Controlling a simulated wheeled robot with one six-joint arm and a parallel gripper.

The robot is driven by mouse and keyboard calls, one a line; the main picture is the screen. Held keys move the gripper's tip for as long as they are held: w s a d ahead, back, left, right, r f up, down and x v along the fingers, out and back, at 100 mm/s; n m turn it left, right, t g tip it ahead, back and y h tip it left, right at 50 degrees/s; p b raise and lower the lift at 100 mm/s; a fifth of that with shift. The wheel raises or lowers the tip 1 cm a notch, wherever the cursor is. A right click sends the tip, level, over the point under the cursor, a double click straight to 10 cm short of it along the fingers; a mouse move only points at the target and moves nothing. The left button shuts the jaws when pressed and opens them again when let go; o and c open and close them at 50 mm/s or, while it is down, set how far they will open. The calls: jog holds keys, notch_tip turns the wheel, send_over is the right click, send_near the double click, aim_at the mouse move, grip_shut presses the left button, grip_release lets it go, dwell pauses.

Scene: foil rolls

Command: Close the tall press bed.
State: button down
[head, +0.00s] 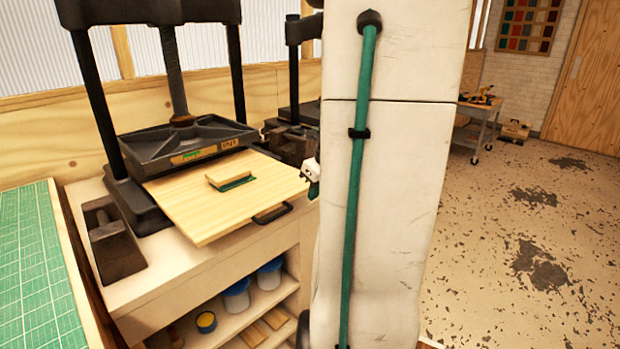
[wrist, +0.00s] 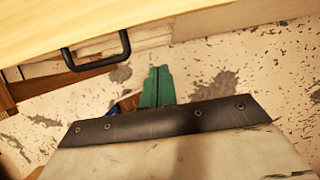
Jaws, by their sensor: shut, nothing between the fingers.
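The tall press (head: 190,140) is black with thick posts and stands on a pale cabinet at the left. Its flat wooden bed (head: 190,215) sticks out in front; it also shows in the wrist view (wrist: 60,25). A small wooden block (head: 231,168) with green under it lies on the bed. A black handle (head: 272,213) is on the bed's front edge; it also shows in the wrist view (wrist: 126,48). My gripper (wrist: 157,72) has green fingers, shut and empty, apart from the handle and to its right. In the head view my arm hides most of it.
A second black press (head: 292,140) stands behind, partly hidden by my arm. A green cutting mat (head: 35,270) lies at the left. Blue tubs (head: 237,297) stand on the cabinet's shelf. The speckled floor (head: 530,260) at the right is clear up to a cart (head: 478,120).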

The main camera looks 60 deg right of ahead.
aim_at(301, 192)
jog(key=shift+w+d+f, duration=0.2)
jog(key=shift+w+f, duration=0.25)
jog(key=shift+w, duration=0.4)
jog(key=shift+w+d+f, duration=0.15)
jog(key=shift+w+f, duration=0.3)
jog(key=shift+w, duration=0.35)
jog(key=shift+w+d+f, duration=0.2)
jog(key=shift+w+f, duration=0.25)
jog(key=shift+w, duration=0.4)
